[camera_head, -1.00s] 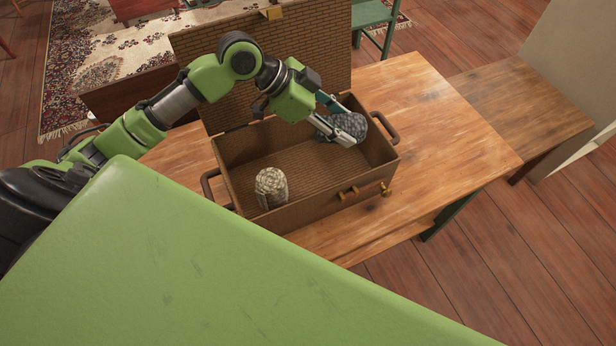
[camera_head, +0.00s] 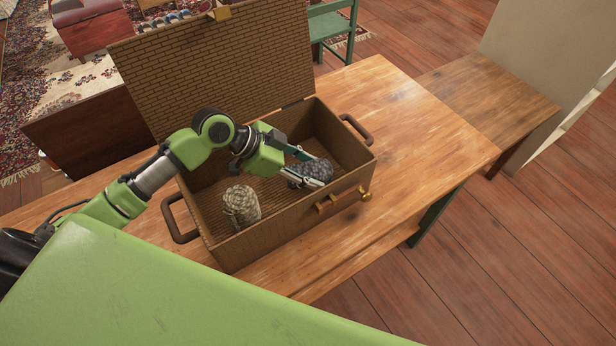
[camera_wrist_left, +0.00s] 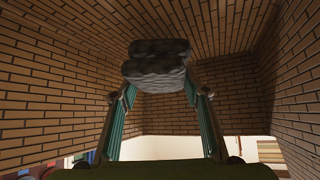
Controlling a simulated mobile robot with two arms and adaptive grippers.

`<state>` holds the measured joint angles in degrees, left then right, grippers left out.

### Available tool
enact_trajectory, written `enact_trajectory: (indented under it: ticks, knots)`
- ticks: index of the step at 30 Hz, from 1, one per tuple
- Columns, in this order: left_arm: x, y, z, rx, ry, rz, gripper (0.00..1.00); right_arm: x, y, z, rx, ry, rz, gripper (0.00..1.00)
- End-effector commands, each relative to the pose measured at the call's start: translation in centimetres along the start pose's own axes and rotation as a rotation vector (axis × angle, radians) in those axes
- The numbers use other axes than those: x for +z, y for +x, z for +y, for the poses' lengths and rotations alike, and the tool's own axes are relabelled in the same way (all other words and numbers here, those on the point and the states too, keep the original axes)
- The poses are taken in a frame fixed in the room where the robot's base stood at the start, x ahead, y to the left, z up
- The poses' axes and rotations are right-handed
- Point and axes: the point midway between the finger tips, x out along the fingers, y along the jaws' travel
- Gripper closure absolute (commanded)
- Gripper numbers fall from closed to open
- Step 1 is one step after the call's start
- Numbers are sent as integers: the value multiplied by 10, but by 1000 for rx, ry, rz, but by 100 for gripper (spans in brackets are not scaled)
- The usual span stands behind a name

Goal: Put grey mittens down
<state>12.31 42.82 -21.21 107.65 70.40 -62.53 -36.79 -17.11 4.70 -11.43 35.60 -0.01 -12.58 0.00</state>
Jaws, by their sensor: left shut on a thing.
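The grey mittens (camera_head: 312,171) are a dark grey knitted bundle, held inside the open wicker chest (camera_head: 273,222) in its right half. My left gripper (camera_head: 310,172) is shut on them, its fingers on either side. In the left wrist view the mittens (camera_wrist_left: 157,65) sit between the fingertips, with the woven chest walls around them. Whether the mittens touch the chest floor cannot be told. My right gripper is not in view.
A pale beige knitted roll (camera_head: 241,204) stands in the left part of the chest. The chest's lid (camera_head: 215,65) is raised at the back. The wooden table (camera_head: 425,140) is clear to the right. A green chair (camera_head: 332,28) stands behind.

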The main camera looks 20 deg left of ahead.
Motion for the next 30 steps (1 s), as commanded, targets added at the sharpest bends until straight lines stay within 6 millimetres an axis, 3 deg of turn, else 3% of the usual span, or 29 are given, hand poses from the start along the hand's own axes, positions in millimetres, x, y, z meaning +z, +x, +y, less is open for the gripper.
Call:
enact_trajectory:
  ticks: [6,16,17,18,30]
  knots:
    - [20,20,1,1,-3,1,83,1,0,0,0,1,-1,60]
    - [23,23,0,1,-1,0,83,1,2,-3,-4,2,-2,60]
    - [22,22,0,1,-1,0,53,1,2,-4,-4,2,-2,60]
    - [22,22,0,1,-1,0,42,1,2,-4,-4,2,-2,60]
    - [19,19,0,1,-1,0,41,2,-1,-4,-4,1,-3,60]
